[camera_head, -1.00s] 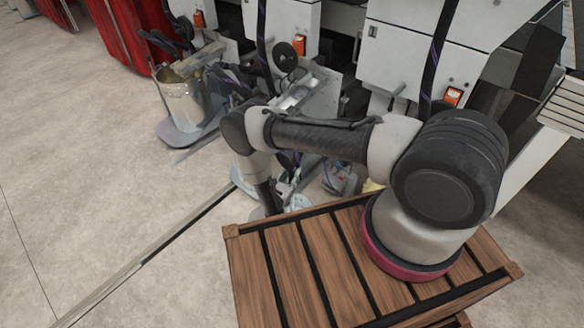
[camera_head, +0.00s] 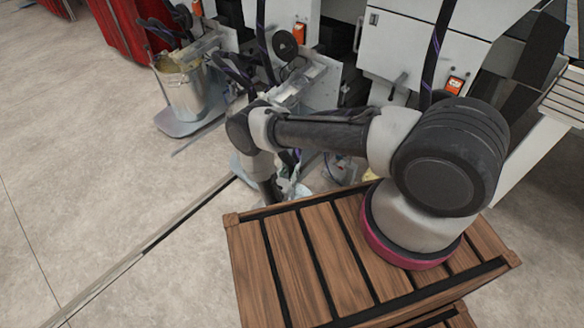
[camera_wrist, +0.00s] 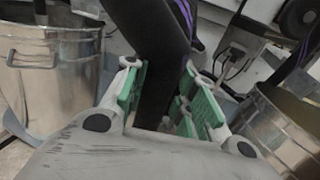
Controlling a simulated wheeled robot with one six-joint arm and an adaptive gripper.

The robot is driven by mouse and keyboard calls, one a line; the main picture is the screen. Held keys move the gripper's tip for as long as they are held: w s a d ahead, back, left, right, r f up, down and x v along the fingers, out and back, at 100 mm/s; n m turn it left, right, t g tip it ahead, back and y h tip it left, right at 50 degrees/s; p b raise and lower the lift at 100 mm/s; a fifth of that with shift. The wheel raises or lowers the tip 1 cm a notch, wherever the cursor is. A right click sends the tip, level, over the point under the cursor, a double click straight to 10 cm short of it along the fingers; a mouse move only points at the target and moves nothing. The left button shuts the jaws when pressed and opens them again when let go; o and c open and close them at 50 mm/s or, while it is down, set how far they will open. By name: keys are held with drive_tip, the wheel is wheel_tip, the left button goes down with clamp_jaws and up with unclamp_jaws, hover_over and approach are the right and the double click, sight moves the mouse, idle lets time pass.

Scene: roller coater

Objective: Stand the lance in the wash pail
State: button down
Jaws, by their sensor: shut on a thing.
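My gripper (camera_wrist: 165,105) shows in the wrist view with green pads on both sides of a thick dark shaft. It is shut on this shaft, which I take to be the lance (camera_wrist: 158,55); its ends are not clear. In the head view the gripper and shaft are mostly hidden behind my arm and the deck edge. A metal pail (camera_wrist: 50,75) with a side handle stands left of the gripper in the wrist view. A second metal pail (camera_wrist: 285,135) is tilted in view at the right. I cannot tell which is the wash pail. A handled pail (camera_head: 188,92) shows in the head view.
Machine housings (camera_head: 410,50) with hanging dark hoses stand close behind my arm. Red curtains (camera_head: 118,35) hang at the upper left. A long thin strip (camera_head: 195,212) crosses the floor; I cannot tell whether it is loose. The floor at left (camera_head: 80,180) is otherwise clear.

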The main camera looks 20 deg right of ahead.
drive_tip(key=shift+f, duration=0.75)
drive_tip(key=c, duration=1.1)
unclamp_jaws()
drive_tip(key=v, duration=1.2)
